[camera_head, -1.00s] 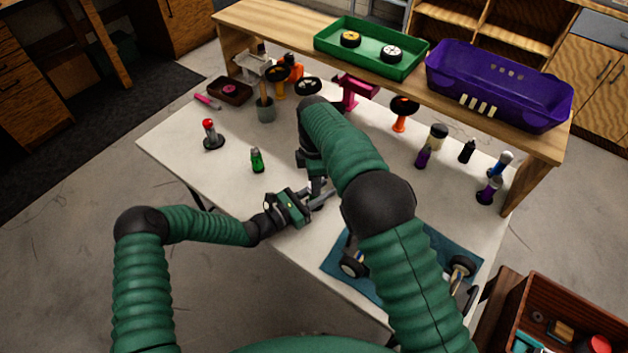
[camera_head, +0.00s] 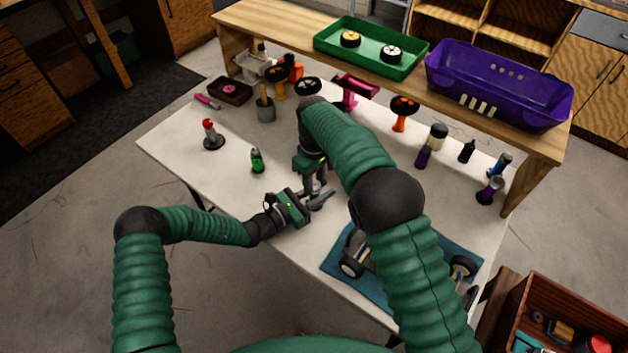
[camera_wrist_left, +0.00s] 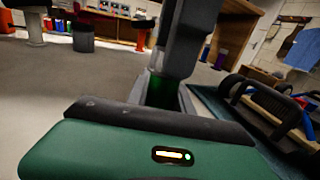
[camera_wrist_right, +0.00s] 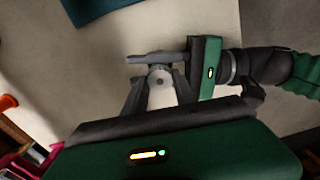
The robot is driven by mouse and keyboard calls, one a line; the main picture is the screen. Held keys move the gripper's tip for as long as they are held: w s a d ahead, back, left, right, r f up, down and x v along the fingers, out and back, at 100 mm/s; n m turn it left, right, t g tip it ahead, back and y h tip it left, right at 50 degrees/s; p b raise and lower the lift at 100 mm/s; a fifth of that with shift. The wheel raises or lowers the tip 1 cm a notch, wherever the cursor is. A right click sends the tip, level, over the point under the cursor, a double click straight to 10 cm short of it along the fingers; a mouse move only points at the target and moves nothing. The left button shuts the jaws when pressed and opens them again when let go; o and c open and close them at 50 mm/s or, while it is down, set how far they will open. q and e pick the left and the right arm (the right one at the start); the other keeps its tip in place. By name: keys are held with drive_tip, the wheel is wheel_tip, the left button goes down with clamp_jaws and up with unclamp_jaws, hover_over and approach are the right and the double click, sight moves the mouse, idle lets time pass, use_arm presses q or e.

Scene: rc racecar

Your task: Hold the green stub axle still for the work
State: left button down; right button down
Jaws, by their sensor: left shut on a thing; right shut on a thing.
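My left gripper (camera_head: 322,198) is shut near the front edge of the white table, its fingers pointing right. In the left wrist view, a green piece (camera_wrist_left: 160,90), probably the stub axle, shows at the left fingers, mostly hidden behind them. My right gripper (camera_head: 314,186) points down from above at the same spot. In the right wrist view, its fingers (camera_wrist_right: 160,92) are shut on a pale grey, round-ended piece (camera_wrist_right: 160,78), right beside the left gripper's fingers (camera_wrist_right: 155,57). I cannot tell whether the two held pieces touch.
A blue mat (camera_head: 340,262) with a car chassis (camera_head: 355,250) lies to the right, partly behind my right arm. A green bottle (camera_head: 257,160) and a red-topped stand (camera_head: 211,134) stand left. A wooden shelf (camera_head: 290,35) holds a green tray (camera_head: 330,48) and a purple body shell (camera_head: 500,85).

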drive_tip(key=m, duration=0.4)
drive_tip(key=shift+w+r+m, duration=0.1)
drive_tip(key=shift+w+m, duration=0.05)
drive_tip(key=shift+m, duration=0.15)
drive_tip(key=m, duration=0.3)
drive_tip(key=shift+a+m, duration=0.1)
drive_tip(key=shift+m, duration=0.2)
drive_tip(key=m, duration=0.4)
drive_tip(key=shift+m, duration=0.3)
drive_tip(key=m, duration=0.3)
drive_tip(key=shift+m, duration=0.3)
drive_tip(key=m, duration=1.2)
drive_tip(key=shift+m, duration=0.3)
drive_tip(key=m, duration=0.4)
